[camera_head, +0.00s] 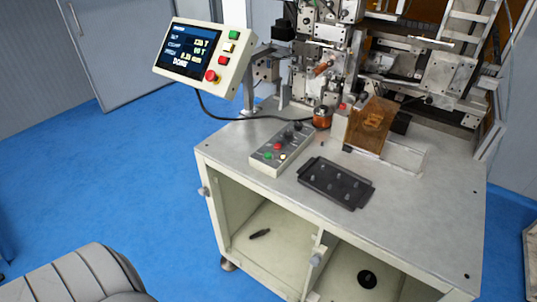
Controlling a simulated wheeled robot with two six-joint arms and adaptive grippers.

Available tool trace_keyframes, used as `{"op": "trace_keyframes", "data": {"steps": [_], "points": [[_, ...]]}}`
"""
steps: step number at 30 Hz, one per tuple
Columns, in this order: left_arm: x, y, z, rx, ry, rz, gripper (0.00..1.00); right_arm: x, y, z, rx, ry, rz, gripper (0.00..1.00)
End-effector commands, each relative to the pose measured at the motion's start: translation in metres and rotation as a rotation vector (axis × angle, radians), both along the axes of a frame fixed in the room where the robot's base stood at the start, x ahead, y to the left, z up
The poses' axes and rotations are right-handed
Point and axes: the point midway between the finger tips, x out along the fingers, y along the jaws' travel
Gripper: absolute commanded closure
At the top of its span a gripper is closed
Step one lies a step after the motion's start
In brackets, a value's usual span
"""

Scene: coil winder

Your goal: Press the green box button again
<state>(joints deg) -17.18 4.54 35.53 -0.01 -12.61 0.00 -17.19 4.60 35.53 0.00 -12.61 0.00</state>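A grey control box (283,149) lies on the machine's table, left of the middle. Its green button (268,155) is near the front left end. A red button (277,146) and a small pale, lit-looking button (282,157) sit beside it. Small dark knobs show towards the box's far end. A separate tilted panel (204,57) has a screen that reads "DONE". It carries another green button (234,35) and a large red knob (211,76). Neither of my grippers is in view.
A black tray (336,183) with several small pegs lies right of the box. The winder's metalwork fills the back. A black cable (225,116) runs from the panel. The front right tabletop (430,205) is clear.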

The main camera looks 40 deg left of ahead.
Motion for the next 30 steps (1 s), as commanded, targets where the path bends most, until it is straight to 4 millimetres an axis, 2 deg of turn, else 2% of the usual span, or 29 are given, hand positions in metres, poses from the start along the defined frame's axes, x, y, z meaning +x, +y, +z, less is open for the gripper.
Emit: {"op": "trace_keyframes", "data": {"steps": [1, 6, 30], "points": [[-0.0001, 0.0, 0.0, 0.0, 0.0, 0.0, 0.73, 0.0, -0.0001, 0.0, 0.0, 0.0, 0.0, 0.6], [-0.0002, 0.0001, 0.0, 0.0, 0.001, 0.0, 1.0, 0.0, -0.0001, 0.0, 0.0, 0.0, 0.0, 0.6], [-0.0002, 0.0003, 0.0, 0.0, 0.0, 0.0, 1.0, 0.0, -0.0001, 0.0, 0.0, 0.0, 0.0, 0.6]]}}
